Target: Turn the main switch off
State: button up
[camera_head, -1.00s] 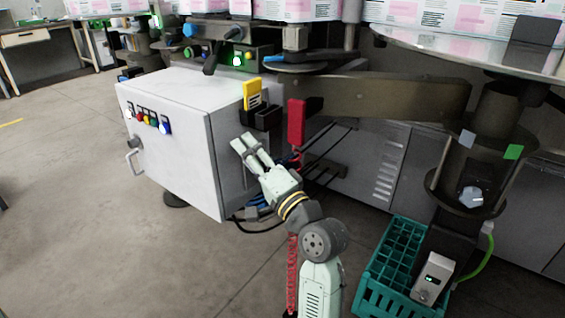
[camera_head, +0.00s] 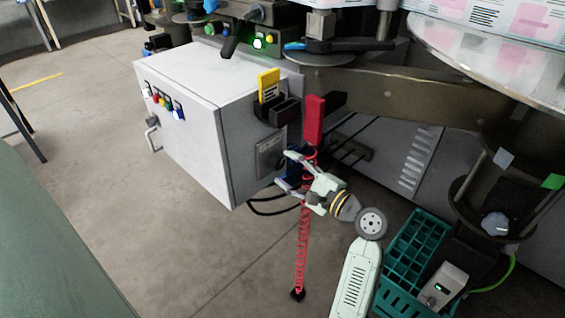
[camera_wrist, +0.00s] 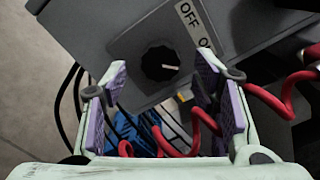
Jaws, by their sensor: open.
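The main switch is a round black knob (camera_wrist: 160,63) on a grey panel, seen in the wrist view just beyond my fingertips. Its white pointer mark points to the right in that view. A label plate (camera_wrist: 188,18) above and to its right reads OFF, with a second word partly hidden by a finger. In the head view, a grey plate (camera_head: 270,156) is on the cabinet's right side face; the knob is not clear there. My gripper (camera_head: 283,168) is open and empty beside that face, also seen in the wrist view (camera_wrist: 160,85). It appears apart from the knob.
The white cabinet (camera_head: 178,125) has coloured buttons on its front. A yellow tag (camera_head: 268,85) and red handle (camera_head: 314,120) stand above my gripper. A red coiled cable (camera_wrist: 285,100) and dark cables hang close by. A teal crate (camera_head: 412,240) stands right.

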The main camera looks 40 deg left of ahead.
jog(key=shift+w+a, duration=0.15)
jog(key=shift+a, duration=1.3)
jog(key=shift+c, duration=0.3)
jog(key=c, duration=1.1)
